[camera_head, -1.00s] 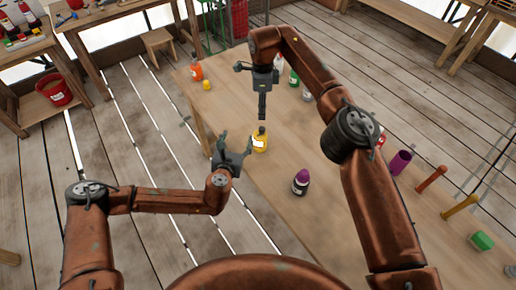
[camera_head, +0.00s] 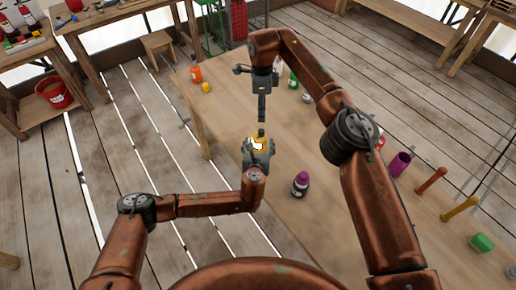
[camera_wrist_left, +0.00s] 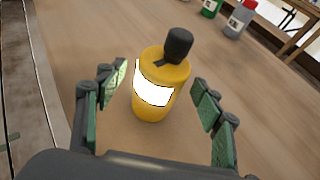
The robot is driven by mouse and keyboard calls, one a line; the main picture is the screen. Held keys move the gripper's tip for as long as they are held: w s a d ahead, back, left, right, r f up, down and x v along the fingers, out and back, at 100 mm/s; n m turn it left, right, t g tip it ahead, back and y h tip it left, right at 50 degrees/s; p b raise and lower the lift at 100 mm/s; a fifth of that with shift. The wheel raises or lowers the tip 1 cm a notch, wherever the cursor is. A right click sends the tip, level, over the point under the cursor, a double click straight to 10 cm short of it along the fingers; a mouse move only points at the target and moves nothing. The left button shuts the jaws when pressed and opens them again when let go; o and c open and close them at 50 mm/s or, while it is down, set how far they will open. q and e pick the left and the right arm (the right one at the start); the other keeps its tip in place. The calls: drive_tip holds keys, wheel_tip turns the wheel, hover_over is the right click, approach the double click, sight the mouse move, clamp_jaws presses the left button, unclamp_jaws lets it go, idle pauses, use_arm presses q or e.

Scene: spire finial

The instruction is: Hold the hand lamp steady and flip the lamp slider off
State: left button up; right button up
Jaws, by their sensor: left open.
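The hand lamp looks to be the yellow bottle-like body (camera_head: 259,142) with a bright white patch and a dark knob on top, upright on the table. In the left wrist view the lamp (camera_wrist_left: 160,85) stands between my left fingers. My left gripper (camera_head: 259,148) is open, its fingers (camera_wrist_left: 157,88) spread on either side of the lamp with gaps. My right gripper (camera_head: 262,110) points down just above the dark knob, apparently apart from it. It is seen edge-on, so its jaw gap is hidden. I cannot make out the slider's setting.
On the wooden table (camera_head: 225,110), a dark bottle with a purple top (camera_head: 300,184) stands nearer me. An orange bottle (camera_head: 195,74) and a small yellow item (camera_head: 206,87) stand at the far left. A purple cup (camera_head: 399,163) and a green block (camera_head: 482,242) are at the right.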

use_arm(q)
drive_tip(key=shift+x, duration=1.15)
drive_tip(key=shift+c, duration=0.6)
drive_tip(key=c, duration=1.3)
drive_tip(key=shift+o, duration=0.2)
use_arm(e)
drive_tip(key=shift+w+d+f, duration=0.1)
drive_tip(key=shift+w+d, duration=0.05)
drive_tip(key=shift+d, duration=0.1)
drive_tip(key=c, duration=0.3)
drive_tip(key=w+d+n, duration=0.1)
drive_tip(key=n, duration=0.1)
drive_tip(key=w+d+f+n+t+y, duration=0.1)
drive_tip(key=d+n, duration=0.1)
drive_tip(key=shift+d+f, duration=0.15)
clamp_jaws()
drive_tip(key=s+d+n+t+y, duration=0.4)
drive_tip(key=s+d+n, duration=0.4)
drive_tip(key=n, duration=0.6)
drive_tip(key=shift+d+f+n, duration=0.15)
drive_tip(key=shift+d+n, duration=0.05)
drive_tip(key=shift+n, duration=0.1)
